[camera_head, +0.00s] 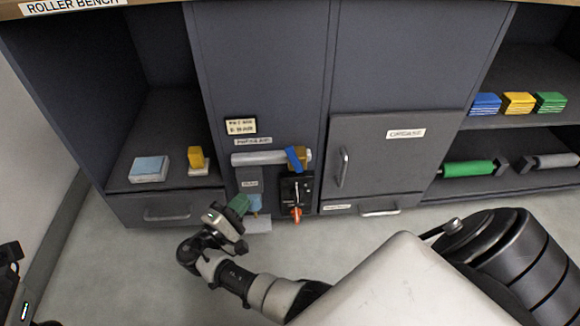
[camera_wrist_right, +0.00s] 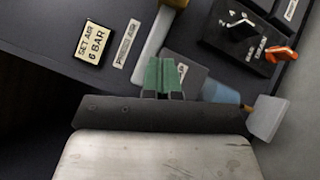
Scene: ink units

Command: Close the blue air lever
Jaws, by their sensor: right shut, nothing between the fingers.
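The blue air lever (camera_head: 294,158) sits on a brass valve (camera_head: 305,157) at the right end of a pale horizontal pipe (camera_head: 260,158). In the head view it stands steeply tilted across the pipe. My right gripper (camera_head: 238,205) is low and left of the lever, apart from it, with its green fingers together and empty. In the right wrist view the green fingers (camera_wrist_right: 164,75) are in front of the panel beside the pipe (camera_wrist_right: 153,45). The brass valve (camera_wrist_right: 174,3) is cut by the top edge there, and the lever is out of that view.
Below the lever is a black dial panel (camera_head: 297,187) with an orange handle (camera_head: 296,212). A light blue cup-like part (camera_head: 255,201) is close to my right gripper. A closed cabinet door (camera_head: 385,160) is on the right. Open floor lies in front.

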